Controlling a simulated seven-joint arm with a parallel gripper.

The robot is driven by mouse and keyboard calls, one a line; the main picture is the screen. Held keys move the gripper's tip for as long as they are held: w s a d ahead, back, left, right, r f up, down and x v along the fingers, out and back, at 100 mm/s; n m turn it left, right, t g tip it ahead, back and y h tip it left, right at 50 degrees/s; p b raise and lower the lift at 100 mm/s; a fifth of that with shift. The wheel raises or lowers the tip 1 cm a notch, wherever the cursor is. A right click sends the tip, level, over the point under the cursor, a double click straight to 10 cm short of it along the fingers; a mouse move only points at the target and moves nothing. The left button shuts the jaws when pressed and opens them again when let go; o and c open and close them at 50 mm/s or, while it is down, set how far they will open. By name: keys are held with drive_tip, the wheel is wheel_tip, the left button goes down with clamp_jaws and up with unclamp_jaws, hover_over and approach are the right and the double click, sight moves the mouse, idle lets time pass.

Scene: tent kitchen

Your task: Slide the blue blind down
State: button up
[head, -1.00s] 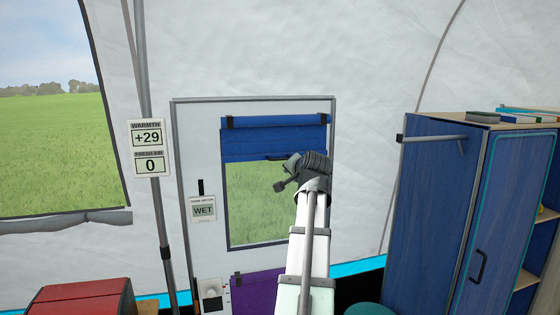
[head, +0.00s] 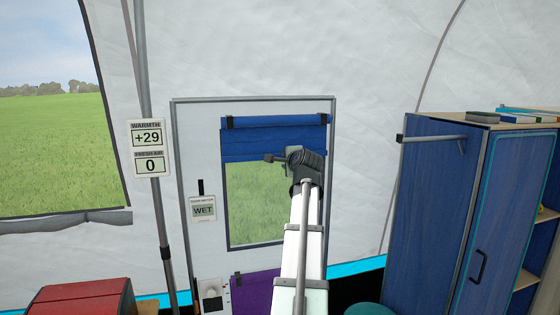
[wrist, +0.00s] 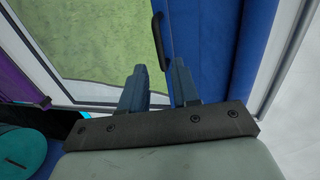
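The blue blind (head: 265,140) hangs over the top part of the door's window, with bare window below it. It also shows in the wrist view (wrist: 205,45), where its dark bar handle (wrist: 159,42) stands along its lower edge. My gripper (head: 270,158) is raised at the blind's lower edge and covers the handle in the head view. In the wrist view my gripper (wrist: 159,78) is open, its two fingers apart. The handle lies ahead of the gap between them, and nothing is seen gripped.
The white door (head: 203,125) carries a WET meter (head: 203,209), a dial (head: 212,291) and a purple panel (head: 255,292). A tent pole (head: 158,205) with readout signs stands left. A blue cupboard (head: 430,215) stands right, and a red box (head: 82,300) is at lower left.

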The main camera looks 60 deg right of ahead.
sight(278, 152)
drive_tip(key=x, duration=0.8)
drive_tip(key=shift+w+d+f, duration=0.1)
drive_tip(key=shift+w+d, duration=0.15)
drive_tip(key=shift+w, duration=0.05)
clamp_jaws()
